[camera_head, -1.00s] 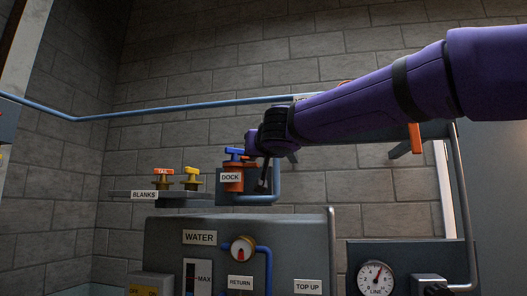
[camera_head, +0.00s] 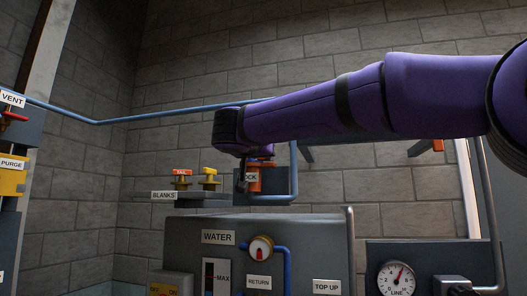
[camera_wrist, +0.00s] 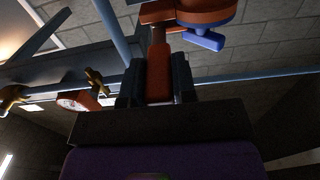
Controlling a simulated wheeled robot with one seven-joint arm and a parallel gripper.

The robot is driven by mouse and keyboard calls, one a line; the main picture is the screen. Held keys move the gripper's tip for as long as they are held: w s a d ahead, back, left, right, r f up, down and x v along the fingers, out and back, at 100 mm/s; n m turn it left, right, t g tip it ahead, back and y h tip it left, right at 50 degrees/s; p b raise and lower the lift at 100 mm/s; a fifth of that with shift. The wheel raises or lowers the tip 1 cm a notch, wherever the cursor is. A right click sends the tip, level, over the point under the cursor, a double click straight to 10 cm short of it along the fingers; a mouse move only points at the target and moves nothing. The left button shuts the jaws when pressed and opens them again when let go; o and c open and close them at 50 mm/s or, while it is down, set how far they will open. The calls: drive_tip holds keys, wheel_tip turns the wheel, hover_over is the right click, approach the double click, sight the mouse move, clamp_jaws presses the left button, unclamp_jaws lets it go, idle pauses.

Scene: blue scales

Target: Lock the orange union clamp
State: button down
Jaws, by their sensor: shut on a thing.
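The orange union clamp (camera_head: 254,181) sits at the dock post, partly hidden by my wrist and gripper. In the wrist view its round orange body (camera_wrist: 200,14) is at the top, with a blue handle (camera_wrist: 204,40) beside it. An orange lever (camera_wrist: 159,72) reaches down from it between my fingers. My gripper (camera_wrist: 158,82) is shut on this lever, with a dark finger on each side. In the head view my gripper (camera_head: 242,176) is in front of the dock, covering part of its label.
Blanks with orange and yellow handles (camera_head: 195,181) stand on a ledge left of the dock. A blue pipe (camera_head: 292,175) rises close on the right. The grey water panel (camera_head: 310,235) is below. A vent and purge panel (camera_head: 20,165) is at the far left.

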drive_tip(key=shift+w+f, duration=0.1)
drive_tip(key=shift+f, duration=0.25)
drive_tip(key=c, duration=0.9)
unclamp_jaws()
drive_tip(key=shift+a+r, duration=0.1)
drive_tip(key=shift+r, duration=0.1)
drive_tip(key=shift+s+a, duration=0.1)
drive_tip(key=shift+s, duration=0.25)
drive_tip(key=v, duration=1)
